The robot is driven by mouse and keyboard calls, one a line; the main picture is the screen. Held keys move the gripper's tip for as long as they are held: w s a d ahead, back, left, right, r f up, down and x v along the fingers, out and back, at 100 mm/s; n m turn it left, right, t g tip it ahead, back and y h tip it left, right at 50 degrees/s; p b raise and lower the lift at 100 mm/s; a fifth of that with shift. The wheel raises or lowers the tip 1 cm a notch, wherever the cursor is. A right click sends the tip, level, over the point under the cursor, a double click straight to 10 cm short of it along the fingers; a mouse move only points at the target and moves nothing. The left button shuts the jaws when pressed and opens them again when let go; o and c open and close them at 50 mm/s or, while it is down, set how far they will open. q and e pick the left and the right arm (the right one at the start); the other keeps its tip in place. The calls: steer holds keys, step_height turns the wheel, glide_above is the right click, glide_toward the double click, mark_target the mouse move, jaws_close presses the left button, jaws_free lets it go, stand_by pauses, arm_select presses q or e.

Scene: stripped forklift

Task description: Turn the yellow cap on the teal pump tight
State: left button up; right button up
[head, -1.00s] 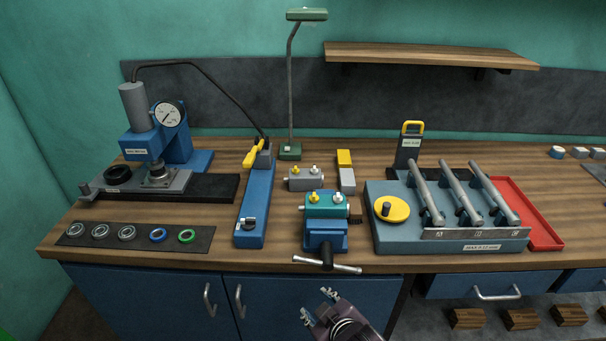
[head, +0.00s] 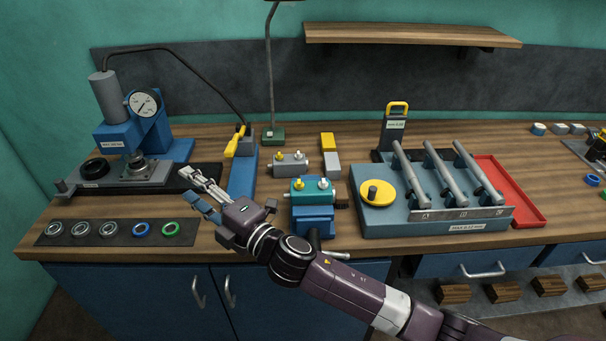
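The teal pump (head: 311,197) sits on top of the blue vise (head: 313,220) near the bench's front edge. Its yellow cap (head: 297,184) is on its top at the left, beside a pale cap (head: 323,183). I cannot tell how tight the yellow cap is. My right gripper (head: 186,185) is open and empty, its fingers pointing left over the bench. It is well left of the pump, in front of the pressing stand and near the blue lever tool. My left gripper is not in view.
A grey pump (head: 290,165) with its own yellow and pale caps stands behind the teal one. A blue tool with a yellow lever (head: 235,141) lies left of it. The grey fixture with bars (head: 440,215) stands right. Rings lie on a dark mat (head: 100,238) at front left.

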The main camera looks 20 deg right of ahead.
steer(key=a+r+n+g+y, duration=0.2)
steer(key=a+n+g+y, duration=0.3)
steer(key=n, duration=0.6)
steer(key=n+g+h, duration=0.9)
steer(key=n+h, duration=0.3)
steer(key=n, duration=0.3)
glide_toward(303, 184)
steer(key=p+x, duration=0.1)
steer(key=x, duration=0.1)
steer(key=p+x, duration=0.1)
steer(key=x, duration=0.1)
steer(key=a+x, duration=0.1)
steer(key=shift+w+a+f+p, duration=0.1)
steer(key=shift+w+a+p, duration=0.15)
steer(key=shift+p, duration=0.15)
steer(key=shift+w+a+f, duration=0.1)
steer(key=shift+a+f, duration=0.1)
steer(key=shift+f, duration=0.35)
